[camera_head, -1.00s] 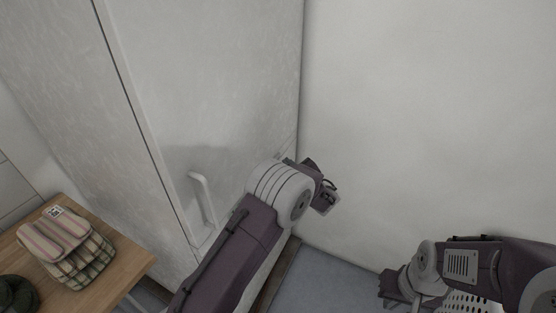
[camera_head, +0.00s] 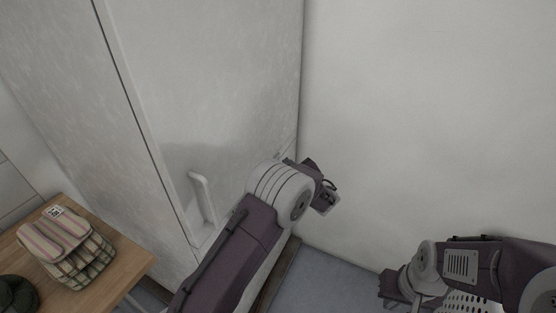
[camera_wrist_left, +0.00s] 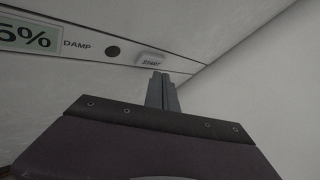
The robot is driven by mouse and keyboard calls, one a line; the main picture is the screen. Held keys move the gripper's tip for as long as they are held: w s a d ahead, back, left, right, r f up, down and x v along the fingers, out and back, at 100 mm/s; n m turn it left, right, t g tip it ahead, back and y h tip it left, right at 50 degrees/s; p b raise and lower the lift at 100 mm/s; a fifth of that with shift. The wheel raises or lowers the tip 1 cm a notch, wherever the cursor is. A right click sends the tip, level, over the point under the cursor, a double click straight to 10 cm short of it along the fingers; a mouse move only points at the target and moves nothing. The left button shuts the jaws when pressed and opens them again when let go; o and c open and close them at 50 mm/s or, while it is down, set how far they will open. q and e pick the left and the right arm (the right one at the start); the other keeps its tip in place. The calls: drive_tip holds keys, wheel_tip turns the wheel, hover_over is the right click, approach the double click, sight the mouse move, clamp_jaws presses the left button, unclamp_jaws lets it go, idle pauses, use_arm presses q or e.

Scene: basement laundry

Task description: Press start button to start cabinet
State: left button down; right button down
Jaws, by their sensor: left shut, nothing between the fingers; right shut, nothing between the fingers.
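The cabinet (camera_head: 215,75) is tall and pale, with a closed door and a white handle (camera_head: 202,197). In the left wrist view its panel shows a green display (camera_wrist_left: 28,37), the word DAMP, a dark round knob or hole (camera_wrist_left: 112,51) and the START button (camera_wrist_left: 151,60). My left gripper (camera_wrist_left: 161,76) is shut and empty, its fingertips just below and right of the button; I cannot tell if they touch it. In the head view the left arm hides the panel, and the left fingers are hidden behind the wrist. My right gripper (camera_head: 392,283) is low at the right, its fingers hardly visible.
A wooden table (camera_head: 125,262) at the lower left holds a striped, checked bag (camera_head: 70,247) and a dark green item (camera_head: 17,294). A bare white wall (camera_head: 430,120) stands right of the cabinet.

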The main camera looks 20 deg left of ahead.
use_arm(q)
drive_tip(key=shift+a, duration=0.1)
idle(0.3)
drive_tip(key=shift+w+a+b, duration=0.1)
drive_tip(key=shift+a+b, duration=0.2)
drive_tip(key=shift+a, duration=0.4)
idle(0.6)
drive_tip(key=shift+d, duration=0.15)
drive_tip(key=shift+d+b, duration=0.3)
drive_tip(key=shift+d, duration=0.35)
drive_tip(key=d, duration=0.2)
drive_tip(key=s+d, duration=0.1)
drive_tip(key=d, duration=0.2)
